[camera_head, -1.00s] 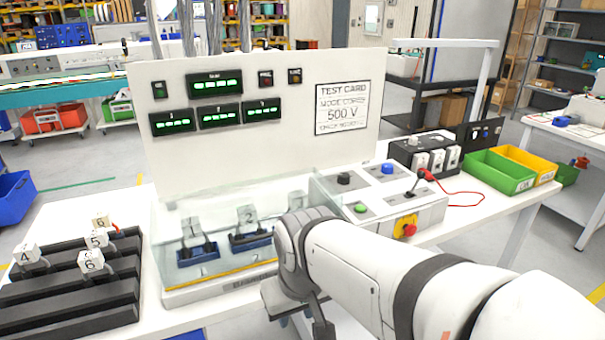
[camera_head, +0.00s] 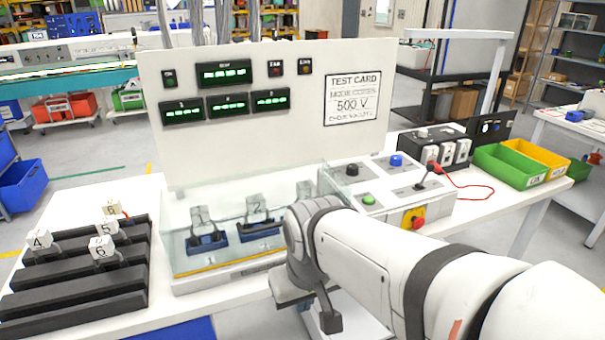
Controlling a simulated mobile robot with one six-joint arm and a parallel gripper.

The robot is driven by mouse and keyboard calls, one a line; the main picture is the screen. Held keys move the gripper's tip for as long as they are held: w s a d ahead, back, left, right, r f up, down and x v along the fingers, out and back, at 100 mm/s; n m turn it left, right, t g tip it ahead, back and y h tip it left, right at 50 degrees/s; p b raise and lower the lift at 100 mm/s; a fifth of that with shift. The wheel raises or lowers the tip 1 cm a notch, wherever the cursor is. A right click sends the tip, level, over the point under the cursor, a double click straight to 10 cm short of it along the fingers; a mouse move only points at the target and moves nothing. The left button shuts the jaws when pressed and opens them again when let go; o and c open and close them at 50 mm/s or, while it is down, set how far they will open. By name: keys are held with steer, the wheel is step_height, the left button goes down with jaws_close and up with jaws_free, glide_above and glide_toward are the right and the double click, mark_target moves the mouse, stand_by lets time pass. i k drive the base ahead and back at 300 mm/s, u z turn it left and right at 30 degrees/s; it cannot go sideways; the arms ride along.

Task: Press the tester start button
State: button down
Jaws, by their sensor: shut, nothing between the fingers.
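The tester's control panel (camera_head: 385,188) stands on the table right of the glass-covered test bay (camera_head: 225,240). It carries a green button (camera_head: 369,199), a blue button (camera_head: 396,160), a black knob (camera_head: 352,168), a small lever (camera_head: 428,178) and a red stop button (camera_head: 417,223) on yellow. No readable label shows which button is start. My gripper (camera_head: 326,312) is shut and empty, pointing down in front of the table, below and left of the panel. My wrist hides part of the bay's right end and the panel's front left corner.
A white display board (camera_head: 300,130) with green readouts and a 500 V test card stands behind the bay. A black rack (camera_head: 75,290) with numbered plugs is at left. A black box (camera_head: 433,148), red cable (camera_head: 480,193) and green bin (camera_head: 505,165) lie to the right.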

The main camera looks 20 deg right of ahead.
mark_target(368, 199)
steer(key=u, duration=0.85)
steer(key=k, duration=1)
steer(key=z, duration=0.85)
steer(key=i, duration=1)
steer(key=z, duration=0.05)
